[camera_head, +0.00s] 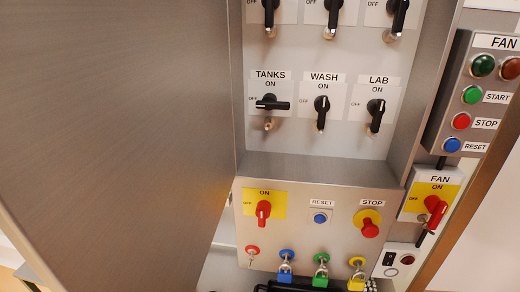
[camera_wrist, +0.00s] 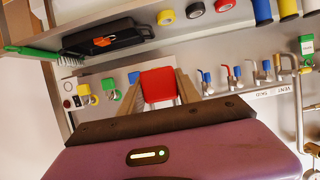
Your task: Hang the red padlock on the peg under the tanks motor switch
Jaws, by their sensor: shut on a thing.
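The red padlock (camera_wrist: 158,86) is held between the two fingers of my gripper (camera_wrist: 158,92) in the wrist view. Its red body faces the camera; its shackle cannot be made out. The tanks motor switch (camera_head: 270,103) is a black handle lying sideways under the TANKS label in the head view. A small metal peg (camera_head: 269,125) sits just below it, with nothing seen hanging on it. I cannot make out my gripper or the red padlock in the head view.
The wash switch (camera_head: 321,105) and lab switch (camera_head: 376,108) stand upright to the right. Blue (camera_head: 285,274), green (camera_head: 320,275) and yellow (camera_head: 356,280) padlocks hang along the lower panel. A large metal door or panel (camera_head: 115,120) fills the left. A black tray (camera_wrist: 105,42) holds an orange item.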

